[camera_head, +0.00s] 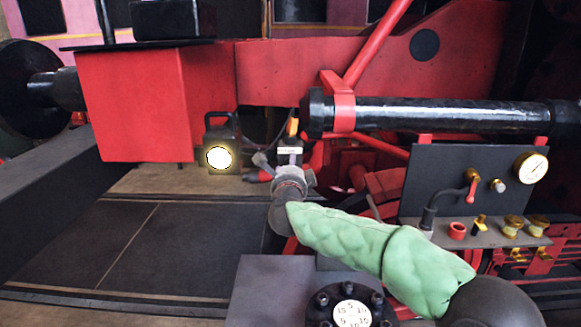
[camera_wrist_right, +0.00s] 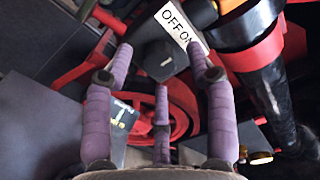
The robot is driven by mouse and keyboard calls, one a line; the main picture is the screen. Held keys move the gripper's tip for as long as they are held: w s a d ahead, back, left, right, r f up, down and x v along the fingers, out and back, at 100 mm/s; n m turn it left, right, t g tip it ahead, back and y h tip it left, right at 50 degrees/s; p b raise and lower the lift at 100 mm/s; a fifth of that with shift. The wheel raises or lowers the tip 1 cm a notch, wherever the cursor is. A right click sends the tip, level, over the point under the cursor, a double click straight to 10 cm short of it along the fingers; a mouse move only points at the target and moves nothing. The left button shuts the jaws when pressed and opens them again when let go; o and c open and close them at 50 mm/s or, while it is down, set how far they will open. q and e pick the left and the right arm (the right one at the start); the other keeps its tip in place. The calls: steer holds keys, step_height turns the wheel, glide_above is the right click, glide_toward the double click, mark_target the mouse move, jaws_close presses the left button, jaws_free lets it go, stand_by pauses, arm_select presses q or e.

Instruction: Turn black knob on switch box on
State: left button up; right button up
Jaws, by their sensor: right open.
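In the right wrist view a black knob (camera_wrist_right: 158,60) sits just below a white label (camera_wrist_right: 180,27) reading OFF ON. My right gripper (camera_wrist_right: 160,66) is open, its purple fingers spread on either side of the knob with a third finger below. I cannot tell whether any finger touches it. In the head view my right gripper (camera_head: 275,164) reaches up to the switch box, whose white label (camera_head: 289,150) shows just above it. The knob is hidden there behind the gripper. My left gripper is not in view.
A black cylinder (camera_head: 440,115) with a red bracket runs to the right of the switch box. A gauge panel (camera_head: 450,165) with a red-handled valve stands at the right. A lit lamp (camera_head: 219,157) is close on the left. Open floor (camera_head: 110,240) lies at lower left.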

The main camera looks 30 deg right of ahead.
steer(key=v, duration=1.1)
steer(key=shift+s, duration=0.2)
